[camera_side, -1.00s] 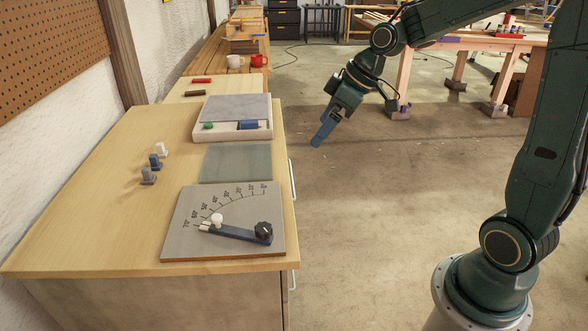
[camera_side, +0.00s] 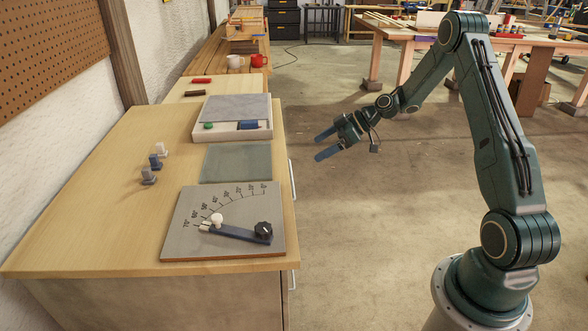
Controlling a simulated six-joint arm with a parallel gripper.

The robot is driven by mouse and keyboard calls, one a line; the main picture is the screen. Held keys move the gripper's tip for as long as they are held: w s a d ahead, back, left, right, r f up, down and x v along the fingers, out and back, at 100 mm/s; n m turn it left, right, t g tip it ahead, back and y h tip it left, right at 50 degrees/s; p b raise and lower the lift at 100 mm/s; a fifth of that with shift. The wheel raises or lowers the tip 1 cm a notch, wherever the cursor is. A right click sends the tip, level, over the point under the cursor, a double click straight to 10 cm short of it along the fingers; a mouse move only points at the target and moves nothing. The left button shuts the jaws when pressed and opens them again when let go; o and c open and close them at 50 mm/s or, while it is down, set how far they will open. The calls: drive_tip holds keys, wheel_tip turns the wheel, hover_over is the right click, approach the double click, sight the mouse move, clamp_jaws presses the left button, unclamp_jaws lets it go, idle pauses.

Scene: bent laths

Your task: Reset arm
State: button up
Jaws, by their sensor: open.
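My gripper (camera_side: 319,146) hangs over open floor to the right of the wooden bench. Its two blue fingers are spread apart and empty, pointing left towards the bench. It touches nothing. My arm reaches to it from the right side of the picture.
The bench (camera_side: 120,220) holds a grey angle board (camera_side: 180,235) with a dark blue lever (camera_side: 238,234) and a black knob (camera_side: 264,230). Beyond lie a grey-green mat (camera_side: 236,163) and a white tray (camera_side: 265,132). Several small pegs (camera_side: 155,161) stand at left. Floor around my gripper is clear.

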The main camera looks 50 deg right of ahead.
drive_tip(key=s+d+f+m+t, duration=0.1)
drive_tip(key=s+d+f+t, duration=0.1)
drive_tip(key=d+f, duration=0.3)
drive_tip(key=s+d+f+t, duration=0.3)
drive_tip(key=d+f, duration=0.3)
drive_tip(key=f, duration=0.4)
drive_tip(key=shift+f+m+t, duration=0.15)
drive_tip(key=shift+m+t, duration=0.25)
drive_tip(key=shift+t, duration=0.3)
drive_tip(key=shift+w, duration=0.15)
drive_tip(key=x, duration=1)
drive_tip(key=shift+s+d, duration=0.1)
drive_tip(key=shift+s, duration=0.1)
drive_tip(key=v, duration=0.9)
drive_tip(key=shift+s, duration=0.35)
